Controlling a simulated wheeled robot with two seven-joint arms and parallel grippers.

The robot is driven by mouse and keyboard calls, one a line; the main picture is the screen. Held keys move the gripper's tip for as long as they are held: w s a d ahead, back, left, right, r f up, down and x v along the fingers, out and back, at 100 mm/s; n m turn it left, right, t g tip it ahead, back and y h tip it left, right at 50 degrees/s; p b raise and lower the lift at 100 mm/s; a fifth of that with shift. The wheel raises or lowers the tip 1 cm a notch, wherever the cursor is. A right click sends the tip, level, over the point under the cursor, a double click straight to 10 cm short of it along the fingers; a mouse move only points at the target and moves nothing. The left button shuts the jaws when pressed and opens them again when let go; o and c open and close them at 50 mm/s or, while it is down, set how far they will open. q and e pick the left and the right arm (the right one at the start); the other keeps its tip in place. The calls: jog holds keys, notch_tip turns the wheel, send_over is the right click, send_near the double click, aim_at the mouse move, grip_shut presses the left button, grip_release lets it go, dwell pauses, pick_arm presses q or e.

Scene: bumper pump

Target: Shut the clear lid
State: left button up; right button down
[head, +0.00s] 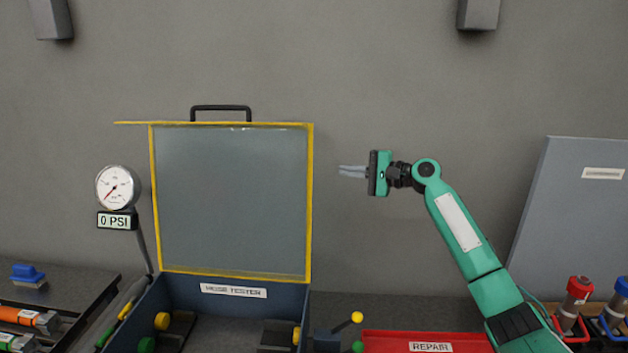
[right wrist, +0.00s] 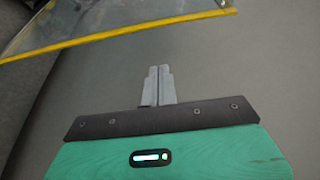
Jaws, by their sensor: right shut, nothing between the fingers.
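The clear lid (head: 232,200) stands upright and open at the back of the dark blue hose tester box (head: 235,291). It has a yellow frame and a black handle (head: 221,107) on its top edge. My right gripper (head: 342,171) is shut and empty. It is to the right of the lid's upper right side, apart from it in the picture, with its fingers pointing left. In the right wrist view the shut fingers (right wrist: 160,84) point toward the lid's yellow edge (right wrist: 120,32), with a gap between. My left gripper is not in view.
A pressure gauge (head: 118,188) stands left of the lid and its display reads 0 PSI. A red repair tray (head: 390,342) and a yellow-knobbed lever (head: 346,324) are at the front right. A grey panel (head: 580,220) leans at the far right. Open space surrounds my right gripper.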

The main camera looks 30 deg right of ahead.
jog(key=w+a+p, duration=0.5)
jog(key=a+p, duration=0.2)
jog(key=a, duration=0.1)
jog(key=shift+f+p, duration=0.15)
jog(key=shift+p, duration=0.25)
jog(key=shift+s+a, duration=0.1)
jog(key=shift+s, duration=0.05)
dwell(0.3)
